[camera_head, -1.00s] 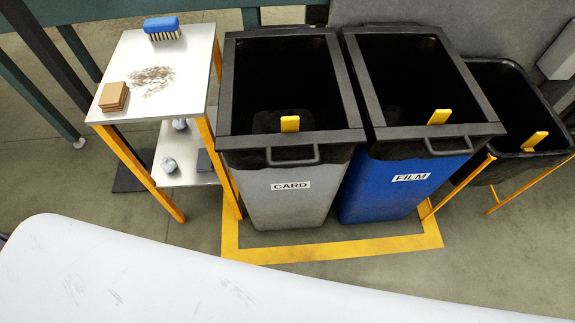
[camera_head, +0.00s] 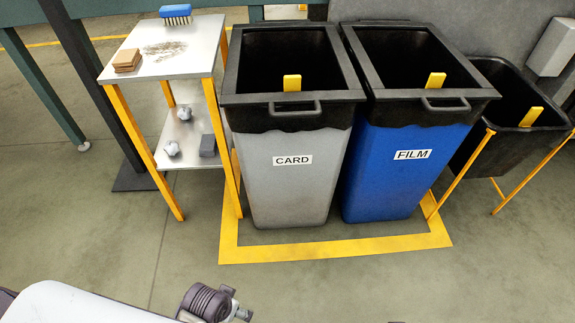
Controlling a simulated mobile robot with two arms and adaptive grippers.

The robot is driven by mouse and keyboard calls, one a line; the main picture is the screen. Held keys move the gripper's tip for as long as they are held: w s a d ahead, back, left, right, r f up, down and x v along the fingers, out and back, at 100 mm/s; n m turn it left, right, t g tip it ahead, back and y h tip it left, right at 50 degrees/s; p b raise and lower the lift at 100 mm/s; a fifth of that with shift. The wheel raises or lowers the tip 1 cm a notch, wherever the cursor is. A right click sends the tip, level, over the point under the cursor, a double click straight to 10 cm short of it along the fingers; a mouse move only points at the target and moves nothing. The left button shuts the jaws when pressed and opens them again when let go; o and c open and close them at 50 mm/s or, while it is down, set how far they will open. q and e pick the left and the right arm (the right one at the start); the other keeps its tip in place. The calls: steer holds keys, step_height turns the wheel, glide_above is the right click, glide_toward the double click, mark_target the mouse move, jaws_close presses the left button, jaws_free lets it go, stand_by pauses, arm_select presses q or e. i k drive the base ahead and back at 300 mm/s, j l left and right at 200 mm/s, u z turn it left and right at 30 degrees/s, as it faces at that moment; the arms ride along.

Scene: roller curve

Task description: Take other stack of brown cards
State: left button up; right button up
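A small stack of brown cards (camera_head: 127,60) lies on the near left corner of the top of a small side table (camera_head: 190,66) with orange legs. It is the only brown stack I can see. No gripper fingers show. A dark jointed part, which looks like part of my own arm, shows at the bottom edge, well in front of the table and apart from the cards.
A blue brush (camera_head: 175,12) stands at the table's back edge, near a dirty smudge. Crumpled grey pieces (camera_head: 172,148) and a dark block (camera_head: 208,145) lie on the lower shelf. The CARD bin (camera_head: 292,180), FILM bin (camera_head: 405,170) and a black bin (camera_head: 500,150) stand to the right.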

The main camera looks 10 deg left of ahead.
mark_target(126, 60)
steer(key=u, duration=1.3)
